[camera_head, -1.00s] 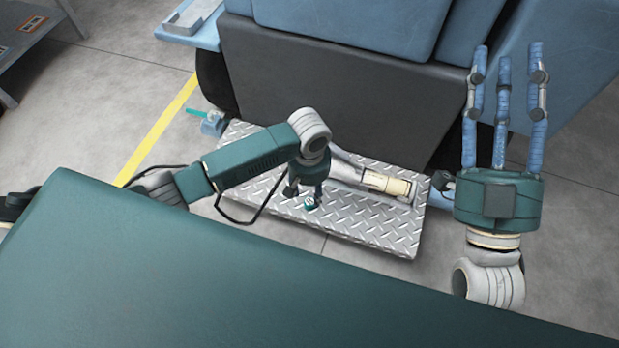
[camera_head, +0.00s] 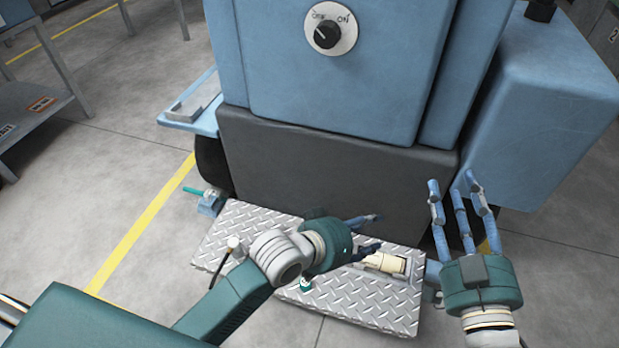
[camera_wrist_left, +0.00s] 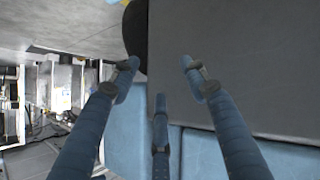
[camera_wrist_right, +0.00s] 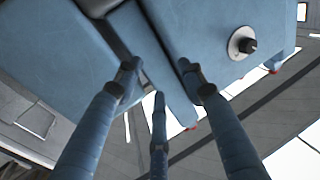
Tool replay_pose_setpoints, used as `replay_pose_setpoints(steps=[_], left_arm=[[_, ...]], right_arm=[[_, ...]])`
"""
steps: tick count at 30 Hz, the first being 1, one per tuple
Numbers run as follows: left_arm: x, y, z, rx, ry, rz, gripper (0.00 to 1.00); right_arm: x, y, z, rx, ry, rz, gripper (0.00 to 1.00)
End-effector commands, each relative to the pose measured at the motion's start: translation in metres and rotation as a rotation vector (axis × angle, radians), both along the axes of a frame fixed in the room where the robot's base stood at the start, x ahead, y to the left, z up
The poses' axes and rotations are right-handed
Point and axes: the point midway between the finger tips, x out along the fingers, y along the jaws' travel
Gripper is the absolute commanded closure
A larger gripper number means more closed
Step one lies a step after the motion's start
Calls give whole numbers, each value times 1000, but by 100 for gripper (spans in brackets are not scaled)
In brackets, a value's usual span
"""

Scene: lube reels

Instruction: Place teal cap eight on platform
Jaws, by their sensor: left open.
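A small teal cap (camera_head: 305,284) with a pale top sits on the diamond-plate platform (camera_head: 360,305), beside my left wrist. Any number on it is too small to read. My left gripper (camera_head: 371,232) is above the platform, apart from the cap, with its fingers pointing right. The left wrist view shows its fingers spread and nothing between them. My right gripper (camera_head: 457,185) is raised at the right of the platform, fingers up. The right wrist view shows its fingers spread and empty.
A cream cylinder (camera_head: 385,262) lies in a recess of the platform. A large blue machine with a dark lower panel (camera_head: 330,165) and a knob (camera_head: 330,31) stands behind. A blue fitting with a teal handle (camera_head: 208,203) is at the platform's left.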

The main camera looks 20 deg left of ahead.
Motion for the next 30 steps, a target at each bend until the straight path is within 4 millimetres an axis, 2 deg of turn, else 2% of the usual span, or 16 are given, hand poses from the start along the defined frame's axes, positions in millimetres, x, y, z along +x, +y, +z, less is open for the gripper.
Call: replay_pose_setpoints(steps=[1, 3, 4, 6, 10, 15, 25, 30], left_arm=[[0, 15, 41, -15, -169, 35, 55], [1, 45, 94, 24, -388, 90, 55], [-1, 58, 113, 49, -466, 114, 55], [-7, 85, 150, 112, -611, 164, 55], [-20, 116, 192, 206, -768, 223, 55], [-24, 125, 205, 245, -820, 240, 55], [-24, 124, 204, 240, -816, 238, 55], [-17, 123, 198, 254, -774, 227, 55]], right_arm=[[0, 0, 0, 0, -1, 0, 60], [0, 0, 1, 0, -1, 0, 60], [0, 0, 1, 0, -1, 0, 60], [0, 0, 1, 0, -2, 0, 60], [0, 0, 1, 1, -3, 0, 60], [0, 0, 1, 1, -3, 0, 60], [0, 0, 1, 1, -3, 0, 60], [7, 1, -6, -12, 44, -1, 60]])
